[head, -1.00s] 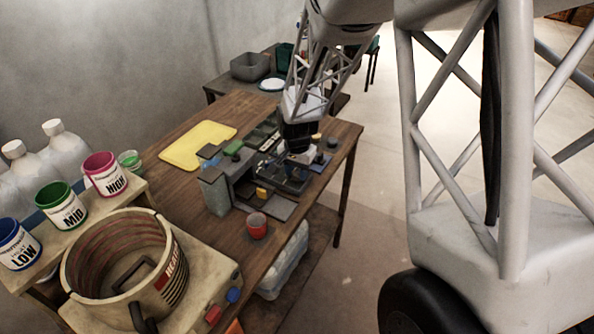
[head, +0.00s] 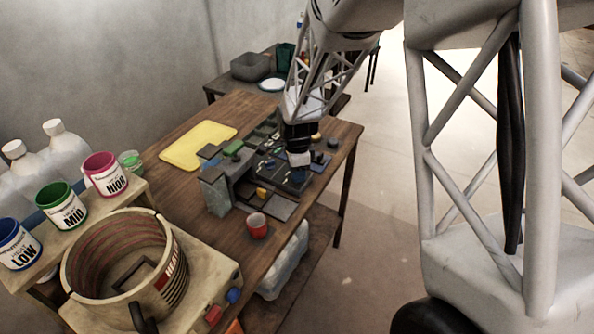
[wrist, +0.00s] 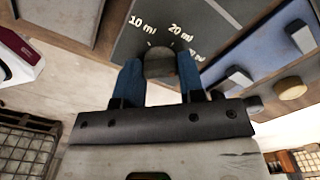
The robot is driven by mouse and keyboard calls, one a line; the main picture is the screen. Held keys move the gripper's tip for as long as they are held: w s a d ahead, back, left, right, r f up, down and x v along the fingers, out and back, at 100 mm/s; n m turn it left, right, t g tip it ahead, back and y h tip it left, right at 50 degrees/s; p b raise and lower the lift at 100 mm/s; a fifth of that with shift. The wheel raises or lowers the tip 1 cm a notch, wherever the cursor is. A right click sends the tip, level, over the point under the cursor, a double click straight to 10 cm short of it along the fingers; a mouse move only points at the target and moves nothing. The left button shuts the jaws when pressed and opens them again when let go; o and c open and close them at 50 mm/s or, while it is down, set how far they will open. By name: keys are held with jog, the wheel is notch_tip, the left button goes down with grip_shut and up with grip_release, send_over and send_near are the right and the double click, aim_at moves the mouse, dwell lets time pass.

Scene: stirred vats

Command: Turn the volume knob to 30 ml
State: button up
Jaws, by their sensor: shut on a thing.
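The volume knob (wrist: 159,66) is a small grey knob in the wrist view, on a dark panel (wrist: 137,40) marked "10 ml", "20 ml" and a third, partly covered label at right. My gripper (wrist: 160,78) has its two blue fingers on either side of the knob and is shut on it. The knob's pointer is not clear, so I cannot tell its setting. In the head view my gripper (head: 299,160) is over the machine on the wooden table, and the knob is hidden there.
A blue panel with grey sliders (wrist: 237,80) and a round tan knob (wrist: 291,88) lie right of the volume knob. A large round vat (head: 125,265) stands at front left.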

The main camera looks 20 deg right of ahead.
jog(key=shift+m, duration=0.6)
jog(key=o, duration=0.9)
jog(key=shift+o, duration=0.2)
jog(key=shift+r, duration=0.15)
jog(key=shift+r, duration=3.8)
